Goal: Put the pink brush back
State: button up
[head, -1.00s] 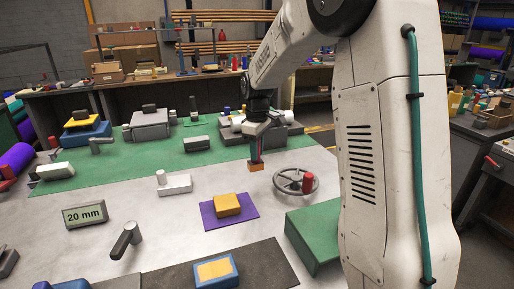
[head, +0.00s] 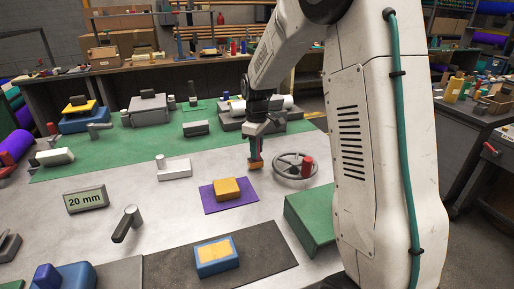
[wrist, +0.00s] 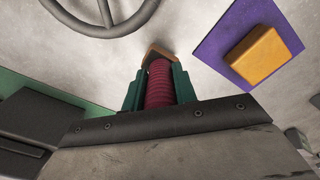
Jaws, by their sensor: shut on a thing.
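My gripper (head: 256,149) is shut on the pink brush, above the bare grey part of the table. In the wrist view my gripper's green fingers (wrist: 157,88) stand on both sides of the brush's ribbed dark-pink handle (wrist: 158,84). A brown-orange end piece (wrist: 157,51) sticks out past the fingertips, and in the head view it points downward (head: 255,164). The brush's other end is hidden in the gripper. The brush is left of the handwheel and beyond the purple mat. I cannot tell its exact height above the table.
A purple mat (head: 210,204) bears an orange block (head: 227,188). A handwheel (head: 295,166) with a red knob stands close right. A green box (head: 313,220) is nearer. A blue-and-yellow block (head: 216,256) lies on a dark mat (head: 262,247). A white block (head: 174,170) stands left.

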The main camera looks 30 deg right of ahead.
jog(key=shift+f, duration=0.55)
jog(key=o, duration=1.1)
jog(key=shift+o, duration=0.2)
jog(key=shift+r, duration=0.1)
notch_tip(320, 180, up, 8)
jog(key=shift+f, duration=0.2)
